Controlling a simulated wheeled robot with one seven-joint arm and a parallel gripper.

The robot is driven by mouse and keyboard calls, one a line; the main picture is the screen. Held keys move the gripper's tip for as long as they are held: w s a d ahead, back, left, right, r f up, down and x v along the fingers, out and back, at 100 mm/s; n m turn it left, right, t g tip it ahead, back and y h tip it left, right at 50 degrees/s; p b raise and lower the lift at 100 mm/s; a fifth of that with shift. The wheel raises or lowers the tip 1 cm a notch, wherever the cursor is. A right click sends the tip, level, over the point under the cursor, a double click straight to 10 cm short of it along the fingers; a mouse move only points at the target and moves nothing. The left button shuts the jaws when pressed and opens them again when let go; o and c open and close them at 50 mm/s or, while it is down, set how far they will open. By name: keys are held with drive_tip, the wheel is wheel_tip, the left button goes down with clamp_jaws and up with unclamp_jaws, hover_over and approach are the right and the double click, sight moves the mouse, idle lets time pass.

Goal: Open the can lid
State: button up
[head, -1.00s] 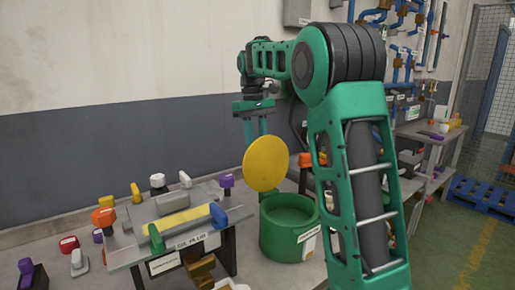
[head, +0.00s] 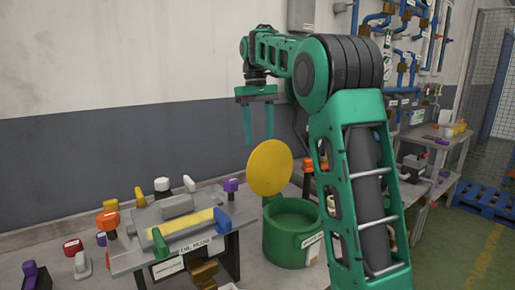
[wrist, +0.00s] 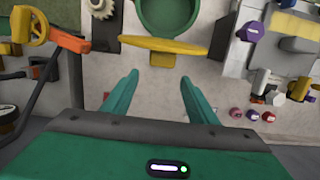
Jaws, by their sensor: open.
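The green can (head: 284,243) stands on the bench, and its open top shows an empty-looking inside. The round yellow lid (head: 270,168) stands tilted up on edge at the can's back rim. In the wrist view the lid (wrist: 164,46) shows nearly edge-on, with the can (wrist: 168,14) beyond it. My gripper (head: 258,142) points down above and behind the lid, with its two green fingers apart. In the wrist view the space between the fingertips (wrist: 158,78) is empty, and the lid lies apart from them.
A grey fixture table (head: 185,248) with several coloured knobs and handles stands left of the can. A valve with a yellow handwheel (wrist: 30,25) and a gear (wrist: 101,8) show at the wrist view's upper left. Several small coloured knobs sit on the bench at far left.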

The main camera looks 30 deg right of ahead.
drive_tip(key=shift+w+r, duration=0.15)
drive_tip(key=shift+r, duration=0.8)
drive_tip(key=shift+d, duration=0.1)
